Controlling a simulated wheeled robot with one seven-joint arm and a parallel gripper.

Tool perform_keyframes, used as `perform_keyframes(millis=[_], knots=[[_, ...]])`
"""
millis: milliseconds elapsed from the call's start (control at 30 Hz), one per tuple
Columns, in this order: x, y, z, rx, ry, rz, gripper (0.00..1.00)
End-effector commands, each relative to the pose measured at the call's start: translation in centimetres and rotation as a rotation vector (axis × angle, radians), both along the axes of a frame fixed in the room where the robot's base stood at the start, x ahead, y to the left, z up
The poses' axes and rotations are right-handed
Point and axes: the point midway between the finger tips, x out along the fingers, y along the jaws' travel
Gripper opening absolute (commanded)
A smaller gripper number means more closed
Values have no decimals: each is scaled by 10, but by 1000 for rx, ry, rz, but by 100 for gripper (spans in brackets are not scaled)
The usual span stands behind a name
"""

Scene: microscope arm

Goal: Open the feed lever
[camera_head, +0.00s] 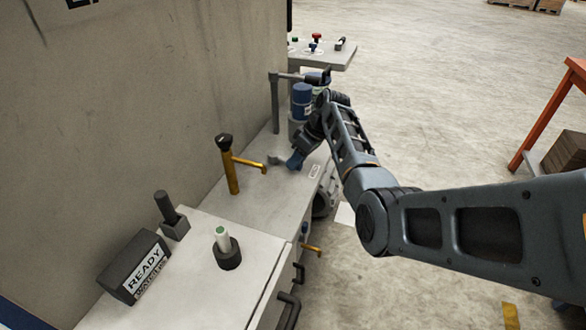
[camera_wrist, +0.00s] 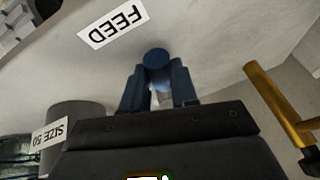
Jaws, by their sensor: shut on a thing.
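The feed lever shows in the wrist view as a round blue knob (camera_wrist: 155,56) between my fingertips, beside a white FEED label (camera_wrist: 113,25). The label reads upside down there. My gripper (camera_wrist: 157,80) has its two blue fingers closed on the knob from both sides. The lever's lower part is mostly hidden by the fingers. In the head view my gripper (camera_head: 295,160) is low over the far part of the pale bench top, just left of a small white label (camera_head: 315,171). The lever itself cannot be told apart from the fingers there.
A grey post (camera_head: 275,105) and blue cylinder (camera_head: 302,98) stand behind. A READY box (camera_head: 135,268) and green-topped knob (camera_head: 223,238) are nearer. A wall borders the left.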

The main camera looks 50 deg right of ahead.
Motion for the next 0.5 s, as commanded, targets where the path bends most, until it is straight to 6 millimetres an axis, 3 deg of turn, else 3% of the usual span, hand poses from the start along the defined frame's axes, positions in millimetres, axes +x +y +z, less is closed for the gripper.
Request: perform_keyframes(millis=[500], knots=[[6, -16, -1, -1, -1, 200, 0]])
